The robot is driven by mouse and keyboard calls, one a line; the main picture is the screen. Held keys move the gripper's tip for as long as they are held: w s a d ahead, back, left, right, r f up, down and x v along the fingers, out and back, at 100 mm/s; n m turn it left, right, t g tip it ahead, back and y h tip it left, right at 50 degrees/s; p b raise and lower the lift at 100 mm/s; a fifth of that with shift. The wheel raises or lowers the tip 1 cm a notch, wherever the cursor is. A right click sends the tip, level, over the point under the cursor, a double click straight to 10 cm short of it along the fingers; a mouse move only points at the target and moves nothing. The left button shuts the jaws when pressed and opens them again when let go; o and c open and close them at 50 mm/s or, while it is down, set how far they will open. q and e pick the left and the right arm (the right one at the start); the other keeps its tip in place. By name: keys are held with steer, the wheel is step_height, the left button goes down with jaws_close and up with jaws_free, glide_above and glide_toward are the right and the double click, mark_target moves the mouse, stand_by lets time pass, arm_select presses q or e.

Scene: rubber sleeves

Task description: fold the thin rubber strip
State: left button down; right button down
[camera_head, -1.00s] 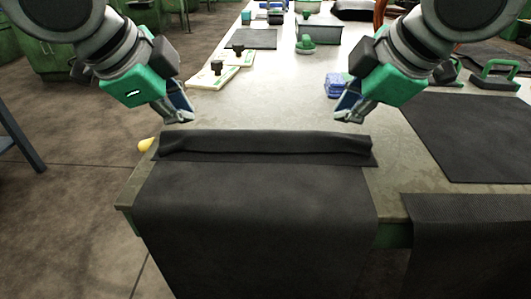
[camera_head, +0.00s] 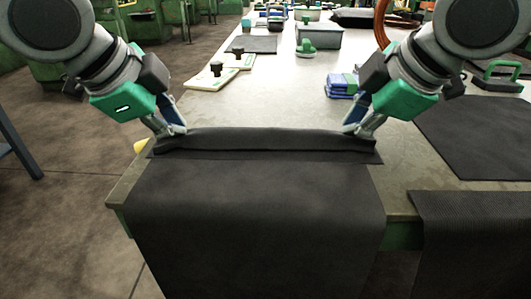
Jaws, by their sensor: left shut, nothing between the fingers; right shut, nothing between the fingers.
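The thin black rubber strip (camera_head: 260,215) lies over the table's near edge and hangs down its front. Its far end is doubled over into a raised fold (camera_head: 265,141) that runs from left to right on the table. My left gripper (camera_head: 175,131) is shut and empty at the left end of the fold, at its far side. My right gripper (camera_head: 358,130) is shut and empty at the right end of the fold. Both fingertips are at or very close to the rubber; I cannot tell whether they press on it.
A flat black sheet (camera_head: 480,135) lies at right, and another dark sheet (camera_head: 475,240) hangs over the edge at front right. Blue blocks (camera_head: 341,86) stand behind my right gripper. Pale boards with black knobs (camera_head: 217,75) lie further back.

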arm_select(q)
steer(key=shift+f, duration=0.35)
arm_select(e)
steer(key=shift+r, duration=0.25)
steer(key=shift+f, duration=0.15)
steer(key=shift+f, duration=0.25)
